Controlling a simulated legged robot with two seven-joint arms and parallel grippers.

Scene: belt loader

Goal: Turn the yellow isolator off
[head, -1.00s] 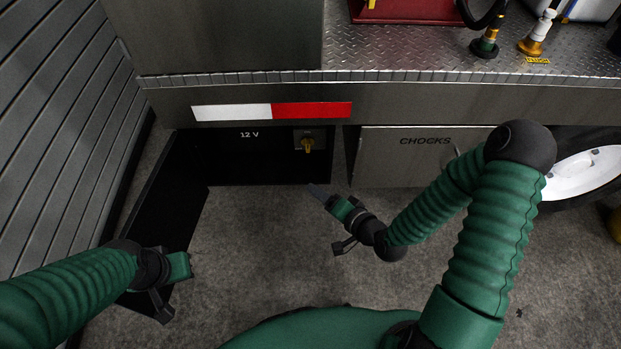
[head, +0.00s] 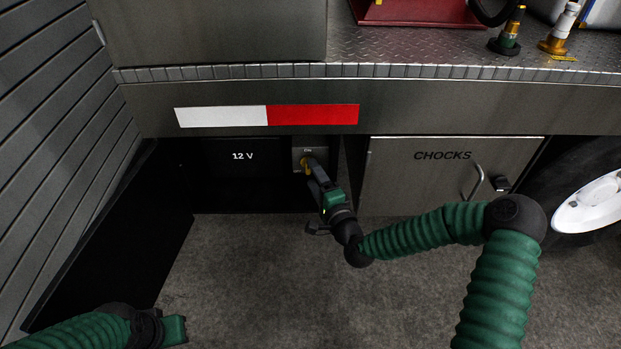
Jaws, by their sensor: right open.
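The yellow isolator (head: 308,164) is a small yellow handle on a grey plate (head: 298,153) in the dark recess, right of the "12 V" label. The lower part of the handle is hidden behind my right gripper. My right gripper (head: 315,170) is open, with its fingertips at the handle; I cannot tell whether they touch it. My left gripper (head: 182,330) is low at the left, far from the isolator, and its fingers are not clear.
A black open door panel (head: 110,245) stands left of the recess. The closed "CHOCKS" door (head: 420,185) with its handle is right of it. A red and white strip (head: 267,116) marks the beam above. A wheel (head: 590,205) stands at far right. The floor below is clear.

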